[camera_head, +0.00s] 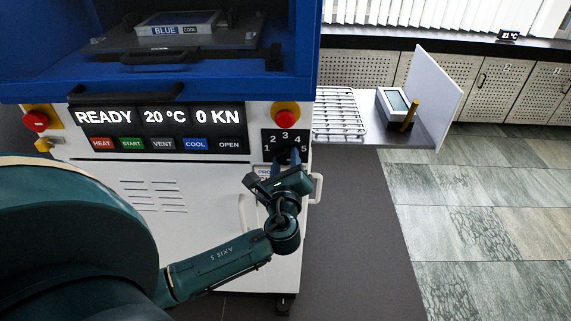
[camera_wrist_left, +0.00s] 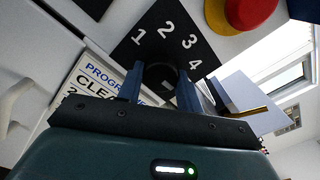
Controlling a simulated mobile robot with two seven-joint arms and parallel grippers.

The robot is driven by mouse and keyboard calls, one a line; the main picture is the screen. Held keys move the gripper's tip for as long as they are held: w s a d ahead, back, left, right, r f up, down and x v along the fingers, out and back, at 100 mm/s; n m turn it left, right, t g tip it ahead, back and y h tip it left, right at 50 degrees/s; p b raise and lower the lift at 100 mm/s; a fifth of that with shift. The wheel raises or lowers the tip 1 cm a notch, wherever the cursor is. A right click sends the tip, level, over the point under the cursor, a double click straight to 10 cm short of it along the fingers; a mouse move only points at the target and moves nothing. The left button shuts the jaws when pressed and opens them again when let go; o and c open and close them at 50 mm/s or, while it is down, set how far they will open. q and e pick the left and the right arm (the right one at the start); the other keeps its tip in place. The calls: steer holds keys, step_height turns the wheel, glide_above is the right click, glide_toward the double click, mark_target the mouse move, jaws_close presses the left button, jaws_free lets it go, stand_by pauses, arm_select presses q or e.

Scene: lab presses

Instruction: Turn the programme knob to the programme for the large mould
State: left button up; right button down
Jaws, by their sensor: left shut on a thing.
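The programme knob (camera_wrist_left: 160,75) is a dark round knob on a black dial plate (camera_wrist_left: 172,32) with white numbers; 1 to 4 show in the left wrist view. In the head view the dial plate (camera_head: 285,137) carries 1 to 5 on the press front, right of the displays. My left gripper (camera_head: 284,163) is shut on the knob, with one finger on each side of it in the left wrist view (camera_wrist_left: 159,88). The knob's pointer is hidden or too dark to tell. A white programme card (camera_wrist_left: 100,80) below the dial is partly covered by the gripper. My right gripper is out of view.
Red stop buttons sit above the dial (camera_head: 285,113) and at the far left (camera_head: 36,121). The displays (camera_head: 158,116) read READY, 20 °C and 0 KN. A mould labelled BLUE, COOL (camera_head: 180,22) lies in the press. A side shelf (camera_head: 425,130) with a wire rack stands right.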

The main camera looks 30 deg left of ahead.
arm_select(q)
steer(key=shift+n, duration=0.6)
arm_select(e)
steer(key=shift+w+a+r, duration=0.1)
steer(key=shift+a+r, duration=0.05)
arm_select(q)
steer(key=o, duration=1)
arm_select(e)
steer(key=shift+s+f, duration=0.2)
arm_select(q)
steer(key=b+v, duration=0.2)
steer(key=v, duration=1.1)
steer(key=shift+s, duration=0.15)
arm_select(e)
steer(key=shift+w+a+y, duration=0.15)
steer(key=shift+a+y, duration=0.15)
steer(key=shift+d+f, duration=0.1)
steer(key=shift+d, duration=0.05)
